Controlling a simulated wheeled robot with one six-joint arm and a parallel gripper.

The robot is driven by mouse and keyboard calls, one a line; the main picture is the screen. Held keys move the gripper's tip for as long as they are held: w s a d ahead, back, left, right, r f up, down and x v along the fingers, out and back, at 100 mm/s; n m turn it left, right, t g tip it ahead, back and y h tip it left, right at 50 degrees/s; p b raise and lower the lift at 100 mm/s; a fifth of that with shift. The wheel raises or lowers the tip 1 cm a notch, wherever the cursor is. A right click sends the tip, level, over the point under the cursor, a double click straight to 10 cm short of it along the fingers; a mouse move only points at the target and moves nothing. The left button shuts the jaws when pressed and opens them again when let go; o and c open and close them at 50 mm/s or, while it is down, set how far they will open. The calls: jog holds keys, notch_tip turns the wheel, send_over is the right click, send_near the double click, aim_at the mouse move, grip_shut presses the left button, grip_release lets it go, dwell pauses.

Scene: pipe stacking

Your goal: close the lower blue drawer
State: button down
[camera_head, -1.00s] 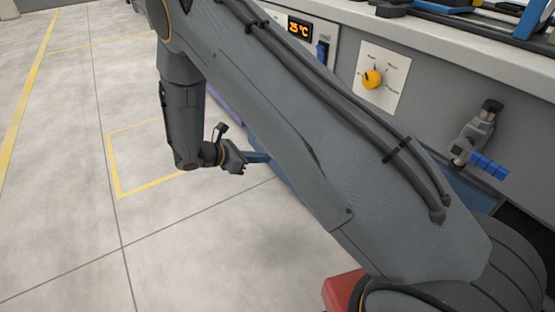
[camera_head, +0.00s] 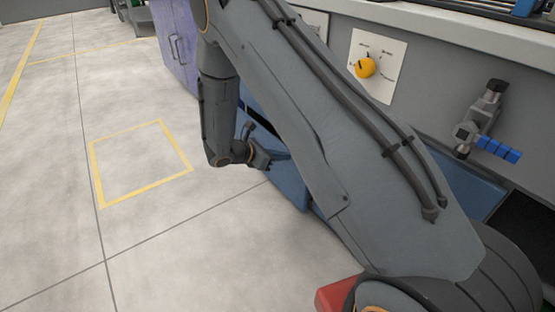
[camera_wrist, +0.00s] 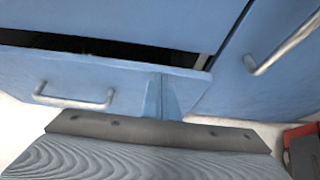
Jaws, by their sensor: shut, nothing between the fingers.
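The lower blue drawer (camera_wrist: 60,72) shows in the wrist view with a light bar handle (camera_wrist: 74,100). A dark gap (camera_wrist: 80,42) runs above its front, so it stands partly open. My gripper (camera_wrist: 165,98) is shut and empty, with its blue fingers in front of the right part of the drawer front; I cannot tell whether they touch it. In the head view my gripper (camera_head: 284,157) is low beside the blue drawer (camera_head: 288,188), and my arm hides much of the cabinet.
Another blue front (camera_wrist: 262,85) with a long handle (camera_wrist: 290,42) is at the right in the wrist view. A purple cabinet (camera_head: 177,42) stands behind my arm. A yellow knob (camera_head: 366,68) and a valve (camera_head: 485,120) are on the bench front. The floor at left is clear.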

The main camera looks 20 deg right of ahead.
jog(key=shift+w+d+r+p, duration=0.15)
jog(key=shift+w+d, duration=0.1)
jog(key=shift+d, duration=0.55)
jog(key=shift+w+d+f+p, duration=0.1)
jog(key=shift+w+d+p, duration=0.15)
jog(key=shift+d, duration=0.5)
jog(key=shift+w+d+r+p, duration=0.1)
jog(key=shift+w+d, duration=0.2)
jog(key=shift+d, duration=0.5)
